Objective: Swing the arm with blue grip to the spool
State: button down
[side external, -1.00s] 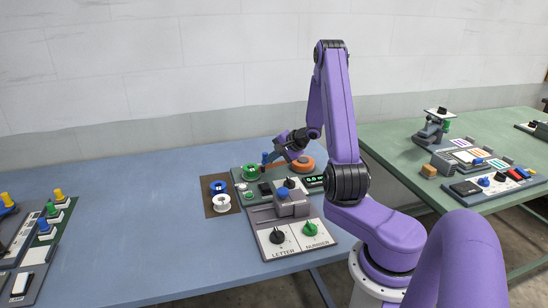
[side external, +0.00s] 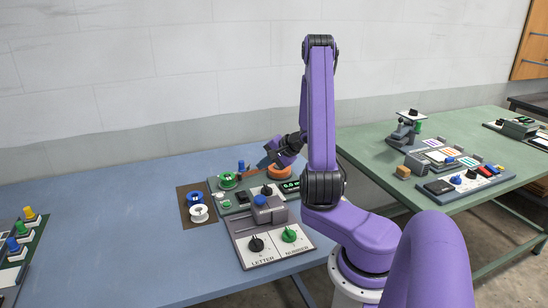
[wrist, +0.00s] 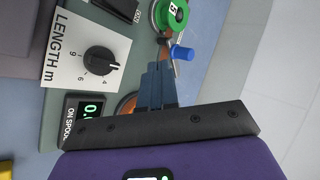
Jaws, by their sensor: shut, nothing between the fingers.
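The blue grip (side external: 241,165) stands upright near the back of the winding unit, just right of the green spool (side external: 228,180). In the wrist view the blue grip (wrist: 182,53) shows close to the green spool (wrist: 174,14); the arm under it is mostly hidden. An orange disc (side external: 279,172) sits at the right of the unit. My gripper (side external: 263,162) is above the unit, between the blue grip and the orange disc. In the wrist view its shut, empty fingers (wrist: 160,69) end beside the blue grip, seemingly apart from it.
A brown mat (side external: 184,212) with a blue spool (side external: 195,198) and a white spool (side external: 199,213) lies left. A grey press with a blue knob (side external: 260,201) and the LETTER and NUMBER dials stand in front. A LENGTH dial (wrist: 99,60) is nearby. The blue table's left middle is clear.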

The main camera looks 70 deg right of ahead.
jog(key=shift+a+v, duration=0.25)
jog(key=shift+v, duration=1.25)
jog(key=shift+a+v, duration=0.2)
jog(key=shift+v, duration=1.25)
jog(key=w+a+r+n+g+y, duration=0.1)
jog(key=a+n+g+y, duration=0.2)
jog(key=a+n, duration=0.65)
jog(key=w+a+r+n+g+y, duration=0.15)
jog(key=a+n+g+y, duration=0.25)
jog(key=a, duration=1.1)
jog(key=s+a+r+n+g+h, duration=0.1)
jog(key=s+a+n+h, duration=0.2)
jog(key=s+n, duration=0.6)
jog(key=s+a+r+n+g+h, duration=0.1)
jog(key=s+a+n+h, duration=0.2)
jog(key=s+a+n, duration=0.3)
jog(key=s+n, duration=0.2)
jog(key=s, duration=0.2)
jog(key=shift+s+a+n, duration=0.2)
jog(key=shift+a+n, duration=0.1)
jog(key=shift+n, duration=0.05)
